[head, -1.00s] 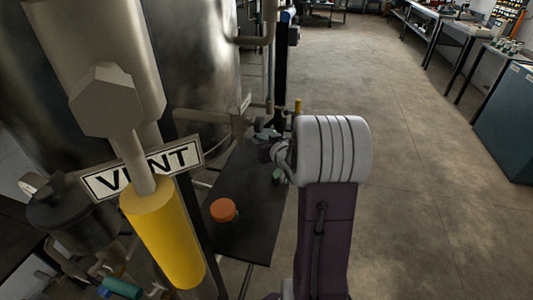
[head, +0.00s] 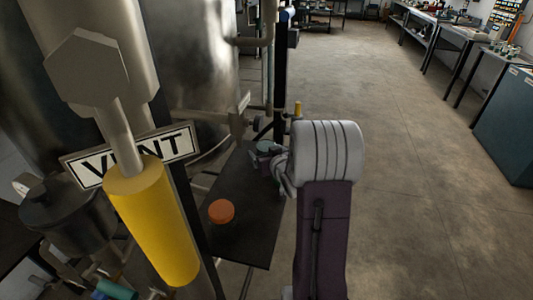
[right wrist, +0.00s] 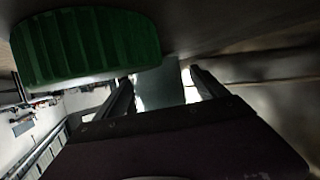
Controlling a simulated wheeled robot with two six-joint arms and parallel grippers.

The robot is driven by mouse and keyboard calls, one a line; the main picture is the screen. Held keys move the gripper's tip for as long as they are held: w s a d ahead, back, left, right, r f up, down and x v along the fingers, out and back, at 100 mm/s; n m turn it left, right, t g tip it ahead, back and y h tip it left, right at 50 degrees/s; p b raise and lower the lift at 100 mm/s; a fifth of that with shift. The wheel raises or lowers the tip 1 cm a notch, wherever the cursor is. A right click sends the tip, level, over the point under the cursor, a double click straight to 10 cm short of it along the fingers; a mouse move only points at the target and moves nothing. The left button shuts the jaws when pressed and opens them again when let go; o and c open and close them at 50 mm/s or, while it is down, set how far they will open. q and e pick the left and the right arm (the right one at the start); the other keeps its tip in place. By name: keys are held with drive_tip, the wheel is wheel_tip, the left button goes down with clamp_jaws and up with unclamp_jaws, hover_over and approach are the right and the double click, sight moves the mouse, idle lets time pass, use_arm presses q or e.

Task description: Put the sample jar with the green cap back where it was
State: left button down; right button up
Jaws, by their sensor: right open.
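The green ribbed cap (right wrist: 85,48) of the sample jar fills the upper left of the right wrist view, very close to the camera and beside the fingers. The jar body is not clearly visible there. My right gripper (right wrist: 160,88) is open, with no jar seen between its fingers. In the head view my right gripper (head: 262,160) is over the far part of the dark shelf (head: 245,245), partly hidden by my own wrist. I cannot make out the green cap clearly in that view. My left gripper is not in view.
A yellow handle (head: 155,220) and VENT sign (head: 180,145) hang at left, before a large metal tank (head: 205,80). Open floor (head: 430,200) lies to the right.

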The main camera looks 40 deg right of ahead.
drive_tip(key=shift+r+p, duration=0.3)
drive_tip(key=v, duration=0.4)
drive_tip(key=shift+s+r+p, duration=0.2)
drive_tip(key=shift+s+p, duration=0.1)
drive_tip(key=shift+s, duration=0.05)
drive_tip(key=b+v, duration=0.2)
drive_tip(key=v, duration=0.1)
drive_tip(key=b+v, duration=0.3)
drive_tip(key=shift+a+f, duration=0.1)
drive_tip(key=shift+f, duration=0.1)
drive_tip(key=shift+s+a+r, duration=0.15)
drive_tip(key=shift+s+r, duration=0.1)
drive_tip(key=shift+s, duration=0.3)
